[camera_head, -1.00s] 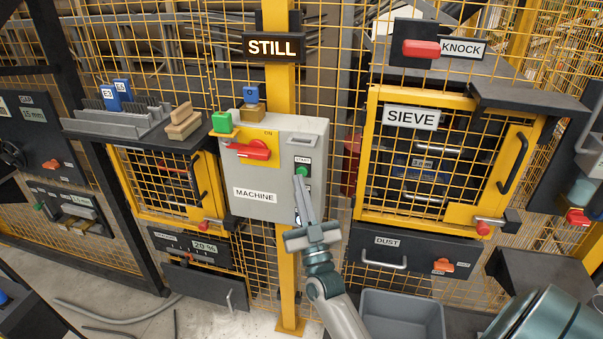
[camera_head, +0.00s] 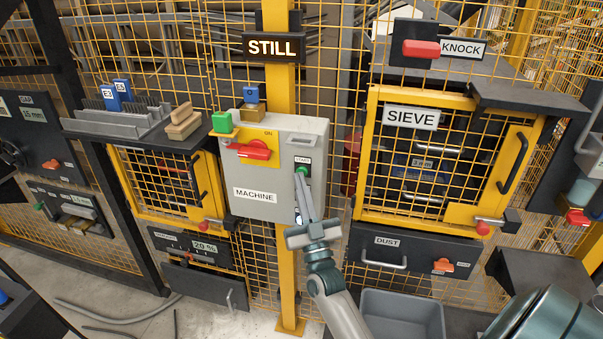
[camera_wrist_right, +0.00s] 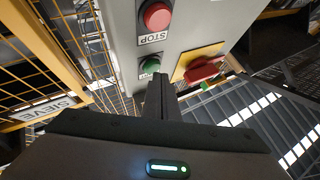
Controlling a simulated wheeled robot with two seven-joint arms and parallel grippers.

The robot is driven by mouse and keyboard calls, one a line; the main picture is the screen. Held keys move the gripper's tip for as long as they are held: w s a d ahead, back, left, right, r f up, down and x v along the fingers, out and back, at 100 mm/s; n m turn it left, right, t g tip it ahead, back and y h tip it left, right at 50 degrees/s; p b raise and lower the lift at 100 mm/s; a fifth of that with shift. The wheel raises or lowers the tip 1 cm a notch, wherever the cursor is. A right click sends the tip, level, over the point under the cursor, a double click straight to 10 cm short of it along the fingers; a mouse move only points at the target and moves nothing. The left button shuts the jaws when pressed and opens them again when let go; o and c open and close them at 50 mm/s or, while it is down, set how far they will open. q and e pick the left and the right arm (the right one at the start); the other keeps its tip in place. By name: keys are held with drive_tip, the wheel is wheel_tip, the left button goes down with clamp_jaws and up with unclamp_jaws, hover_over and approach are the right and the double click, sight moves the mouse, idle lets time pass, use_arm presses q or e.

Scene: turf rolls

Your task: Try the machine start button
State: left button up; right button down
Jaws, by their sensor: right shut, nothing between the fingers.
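The grey machine box (camera_head: 253,207) hangs on the yellow post. Its green start button (camera_head: 303,170) sits below the word START on the right part of its face. The button also shows in the right wrist view (camera_wrist_right: 149,66), beside the red stop button (camera_wrist_right: 156,16). My right gripper (camera_head: 301,176) is shut and empty, its fingertips at or very near the green button. I cannot tell whether they touch it. The red switch handle (camera_head: 250,150) lies on a yellow plate marked ON. The sign above (camera_head: 271,47) reads STILL. My left gripper is not in view.
The sieve cabinet (camera_head: 372,150) with its yellow mesh door stands to the right, above the dust drawer (camera_head: 420,262). A grey bin (camera_head: 400,300) is below. A dark shelf (camera_head: 95,138) with blue blocks is left. Yellow mesh fencing stands behind.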

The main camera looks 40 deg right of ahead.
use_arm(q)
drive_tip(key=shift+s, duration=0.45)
use_arm(e)
drive_tip(key=shift+w+d, duration=0.1)
drive_tip(key=shift+d, duration=0.05)
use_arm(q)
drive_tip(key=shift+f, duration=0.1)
use_arm(e)
drive_tip(key=shift+w+d, duration=0.1)
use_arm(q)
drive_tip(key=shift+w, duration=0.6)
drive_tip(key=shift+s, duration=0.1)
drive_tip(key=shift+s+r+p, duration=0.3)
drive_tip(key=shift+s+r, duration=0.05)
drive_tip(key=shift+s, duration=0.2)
use_arm(e)
drive_tip(key=shift+s+a, duration=0.5)
drive_tip(key=shift+a, duration=0.05)
